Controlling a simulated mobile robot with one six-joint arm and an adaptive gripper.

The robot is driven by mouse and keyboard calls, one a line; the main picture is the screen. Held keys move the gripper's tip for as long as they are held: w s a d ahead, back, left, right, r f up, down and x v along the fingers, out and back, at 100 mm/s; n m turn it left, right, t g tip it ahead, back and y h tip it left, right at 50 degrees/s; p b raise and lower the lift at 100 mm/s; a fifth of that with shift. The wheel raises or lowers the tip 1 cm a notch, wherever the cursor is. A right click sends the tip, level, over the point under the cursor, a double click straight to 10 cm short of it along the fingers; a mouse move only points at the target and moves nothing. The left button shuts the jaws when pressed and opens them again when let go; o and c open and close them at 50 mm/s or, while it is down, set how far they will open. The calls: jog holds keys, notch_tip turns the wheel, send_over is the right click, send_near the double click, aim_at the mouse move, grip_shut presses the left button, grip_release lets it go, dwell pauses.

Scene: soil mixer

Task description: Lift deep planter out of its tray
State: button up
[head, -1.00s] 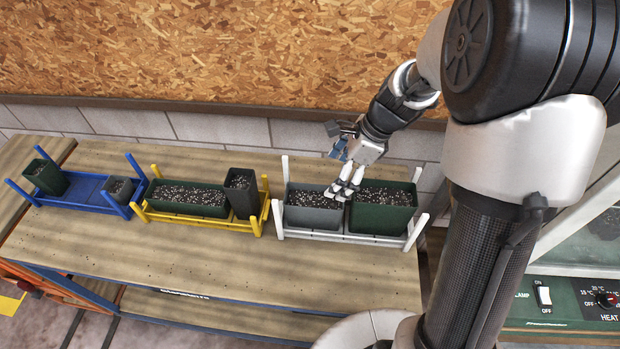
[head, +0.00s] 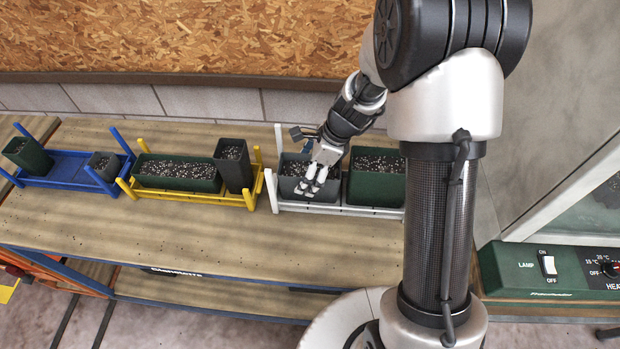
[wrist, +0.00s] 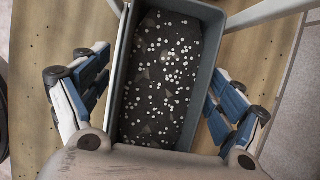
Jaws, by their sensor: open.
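The white tray (head: 272,199) on the bench holds a grey planter (head: 288,189) and a larger, deeper-looking green planter (head: 375,188) side by side, both filled with speckled soil. I cannot tell for sure which is the deep planter. My gripper (head: 314,185) is at the grey planter, pointing down. In the wrist view my gripper (wrist: 155,98) is open, with blue-and-white fingers to the left and right of the grey planter (wrist: 208,50). They look apart from its walls. My arm column hides the right end of the white tray.
Left of it, a yellow tray (head: 197,199) holds a long green trough (head: 160,182) and a tall black pot (head: 236,175). A blue tray (head: 62,181) holds a green pot (head: 28,156) and a small grey pot (head: 102,168). The bench front (head: 200,235) is clear.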

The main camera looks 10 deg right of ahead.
jog(key=shift+b+x, duration=0.35)
jog(key=shift+x, duration=1)
jog(key=shift+f, duration=0.25)
jog(key=c, duration=1.2)
jog(key=shift+c, duration=0.2)
jog(key=shift+r, duration=0.1)
